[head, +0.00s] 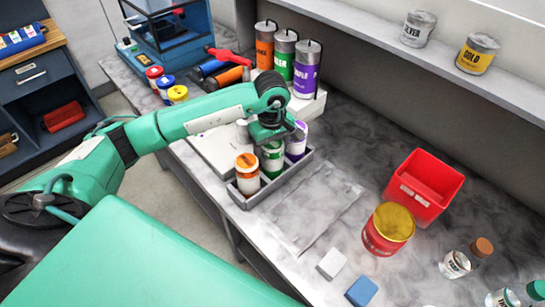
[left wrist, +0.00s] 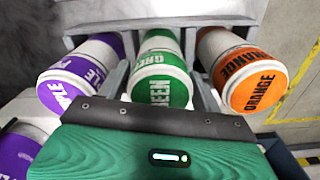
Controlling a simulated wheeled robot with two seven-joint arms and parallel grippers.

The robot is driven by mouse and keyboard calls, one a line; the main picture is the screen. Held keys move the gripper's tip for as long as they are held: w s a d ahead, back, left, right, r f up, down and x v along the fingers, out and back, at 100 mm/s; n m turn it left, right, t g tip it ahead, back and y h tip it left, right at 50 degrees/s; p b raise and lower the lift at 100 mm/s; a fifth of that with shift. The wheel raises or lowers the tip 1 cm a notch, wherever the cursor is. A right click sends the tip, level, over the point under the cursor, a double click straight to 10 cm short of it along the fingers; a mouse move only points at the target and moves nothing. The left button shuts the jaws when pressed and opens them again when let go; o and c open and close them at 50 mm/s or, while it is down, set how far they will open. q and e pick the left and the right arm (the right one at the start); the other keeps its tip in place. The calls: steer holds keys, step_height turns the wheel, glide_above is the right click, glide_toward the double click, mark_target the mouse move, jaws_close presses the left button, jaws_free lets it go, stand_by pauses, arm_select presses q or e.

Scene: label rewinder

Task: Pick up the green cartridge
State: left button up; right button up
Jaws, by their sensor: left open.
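The green cartridge (head: 271,160) is a white cylinder with a green label, standing in the middle of a grey tray (head: 262,197). An orange cartridge (head: 247,174) stands at its left and a purple one (head: 297,146) at its right. My left gripper (head: 274,136) is open, over the green cartridge and partly hiding its top. In the left wrist view the green cartridge (left wrist: 160,75) is centred, between the purple (left wrist: 80,75) and orange (left wrist: 240,70) cartridges. I cannot tell whether the fingers touch it. My right gripper is out of view.
Tall orange, green and purple canisters (head: 284,58) stand behind the tray. A red bin (head: 424,187), a red can with a yellow lid (head: 388,229) and two small blocks (head: 332,263) lie to the right. A shelf (head: 400,52) runs along the back.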

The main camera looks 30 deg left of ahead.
arm_select(q)
steer(key=c, duration=1)
steer(key=shift+o, duration=0.2)
